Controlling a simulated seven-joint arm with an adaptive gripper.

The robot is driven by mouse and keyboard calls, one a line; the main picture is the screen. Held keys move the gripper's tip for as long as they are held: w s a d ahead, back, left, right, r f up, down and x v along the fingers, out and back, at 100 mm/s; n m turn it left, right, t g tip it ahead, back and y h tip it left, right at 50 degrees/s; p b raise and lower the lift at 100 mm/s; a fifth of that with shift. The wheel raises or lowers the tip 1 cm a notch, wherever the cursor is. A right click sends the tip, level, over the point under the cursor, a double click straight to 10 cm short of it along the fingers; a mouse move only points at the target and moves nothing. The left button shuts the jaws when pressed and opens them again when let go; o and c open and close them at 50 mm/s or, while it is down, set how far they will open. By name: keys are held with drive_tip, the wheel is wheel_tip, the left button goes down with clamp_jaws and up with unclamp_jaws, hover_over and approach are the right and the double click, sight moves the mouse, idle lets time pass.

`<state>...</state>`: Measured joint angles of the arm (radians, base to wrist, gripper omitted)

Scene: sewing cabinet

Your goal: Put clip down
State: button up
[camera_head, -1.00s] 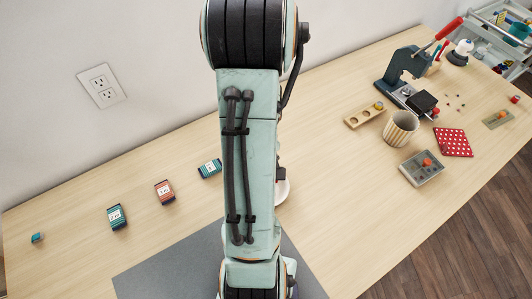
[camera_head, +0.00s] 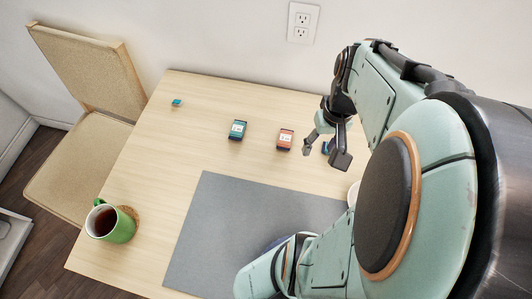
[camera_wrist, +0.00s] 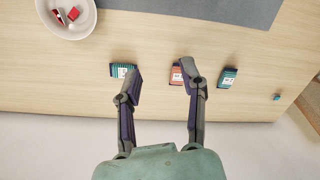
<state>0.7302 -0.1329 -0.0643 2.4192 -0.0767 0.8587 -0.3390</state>
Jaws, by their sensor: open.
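My gripper (camera_head: 326,150) is open, over the far right part of the table in the head view. In the wrist view its two fingers (camera_wrist: 160,72) are spread with nothing between them. A teal box (camera_wrist: 122,70) is partly behind the left finger and an orange box (camera_wrist: 176,76) partly behind the right one. Another teal box (camera_wrist: 227,78) lies further right. A small teal block (camera_wrist: 276,97) sits near the table edge; I cannot tell whether it is the clip. A white bowl (camera_wrist: 85,28) holds small red and white pieces, too small to identify.
A grey mat (camera_head: 215,225) covers the near middle of the table. A green mug (camera_head: 119,228) of dark liquid stands at the left beside a cork coaster (camera_head: 130,213). A beige chair (camera_head: 90,150) is at the left edge. A wall with an outlet (camera_head: 302,22) is behind.

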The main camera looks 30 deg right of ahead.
drive_tip(key=s+a+r+n, duration=0.1)
drive_tip(key=a+r+n, duration=0.1)
drive_tip(key=a, duration=0.6)
drive_tip(key=s+a+r+n, duration=0.2)
drive_tip(key=a+n, duration=0.1)
drive_tip(key=a, duration=0.5)
drive_tip(key=shift+s+n+g, duration=0.2)
drive_tip(key=shift+n+g, duration=0.1)
drive_tip(key=shift+n, duration=0.1)
drive_tip(key=shift+d, duration=0.1)
